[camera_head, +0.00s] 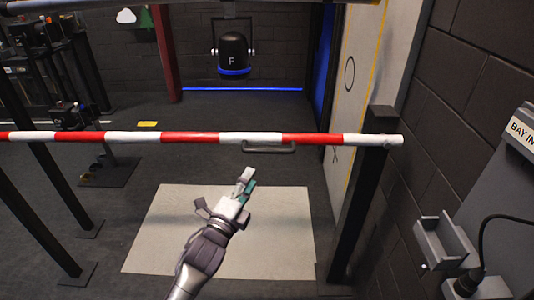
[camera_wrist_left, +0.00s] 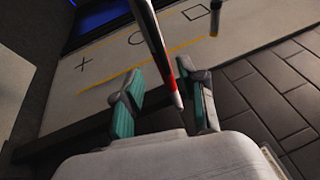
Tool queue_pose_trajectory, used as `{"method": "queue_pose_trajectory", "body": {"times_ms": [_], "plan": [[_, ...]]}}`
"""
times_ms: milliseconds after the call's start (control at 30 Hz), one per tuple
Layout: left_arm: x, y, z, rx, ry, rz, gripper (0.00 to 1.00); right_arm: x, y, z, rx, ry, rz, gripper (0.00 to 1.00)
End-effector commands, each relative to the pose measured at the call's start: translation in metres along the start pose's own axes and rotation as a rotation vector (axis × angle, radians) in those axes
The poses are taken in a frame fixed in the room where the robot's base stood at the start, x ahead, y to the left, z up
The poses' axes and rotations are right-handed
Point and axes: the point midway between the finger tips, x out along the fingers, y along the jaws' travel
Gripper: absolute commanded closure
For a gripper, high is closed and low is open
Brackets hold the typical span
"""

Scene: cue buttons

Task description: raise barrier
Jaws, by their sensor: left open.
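The red and white striped barrier (camera_head: 190,137) lies level across the head view, its right end at a dark post (camera_head: 365,190). A grey handle (camera_head: 269,149) hangs under its white section right of centre. My left gripper (camera_head: 247,183) is open and empty, a little below and left of the handle in the picture, apart from it. In the left wrist view, the barrier (camera_wrist_left: 155,45) runs down between the two open teal-padded fingers (camera_wrist_left: 163,112), with its end near them in the picture; the handle is not clear there. My right gripper is not in view.
A dark brick wall (camera_head: 470,90) with a grey holder (camera_head: 445,240) and a cable stands at the right. A black canister marked F (camera_head: 234,52) hangs beyond the barrier. A pale floor panel (camera_head: 165,235) lies below my gripper. Dark stands (camera_head: 40,215) are at the left.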

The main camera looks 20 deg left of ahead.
Motion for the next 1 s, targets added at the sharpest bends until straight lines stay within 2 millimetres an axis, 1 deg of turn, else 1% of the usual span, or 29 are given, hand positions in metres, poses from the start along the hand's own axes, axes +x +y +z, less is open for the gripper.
{"method": "queue_pose_trajectory", "body": {"times_ms": [33, 167, 300, 400, 500, 600, 700, 967, 1000], "plan": [[0.012, -0.003, 0.0, -0.001, 0.0, -0.003, 0.59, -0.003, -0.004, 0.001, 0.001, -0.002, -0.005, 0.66], [0.04, -0.003, 0.0, -0.004, 0.0, -0.002, 0.59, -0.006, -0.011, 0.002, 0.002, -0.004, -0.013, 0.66], [0.07, -0.002, 0.0, -0.006, -0.001, 0.0, 0.59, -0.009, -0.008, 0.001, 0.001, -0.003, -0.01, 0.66], [0.088, -0.002, 0.0, -0.005, 0.0, 0.0, 0.59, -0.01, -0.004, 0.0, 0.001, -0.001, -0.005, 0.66], [0.102, 0.0, 0.0, -0.005, 0.0, 0.001, 0.59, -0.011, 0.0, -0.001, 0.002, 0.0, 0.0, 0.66], [0.111, 0.0, -0.001, -0.006, 0.0, 0.001, 0.59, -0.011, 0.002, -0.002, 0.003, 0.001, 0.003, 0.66], [0.116, 0.0, -0.001, -0.005, 0.0, 0.002, 0.59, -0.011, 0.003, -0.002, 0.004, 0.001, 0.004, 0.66], [0.117, 0.001, -0.001, -0.005, 0.0, 0.002, 0.59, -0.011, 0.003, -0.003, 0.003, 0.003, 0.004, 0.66], [0.117, 0.001, -0.001, -0.005, 0.0, 0.002, 0.6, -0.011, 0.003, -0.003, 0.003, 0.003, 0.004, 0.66]]}}
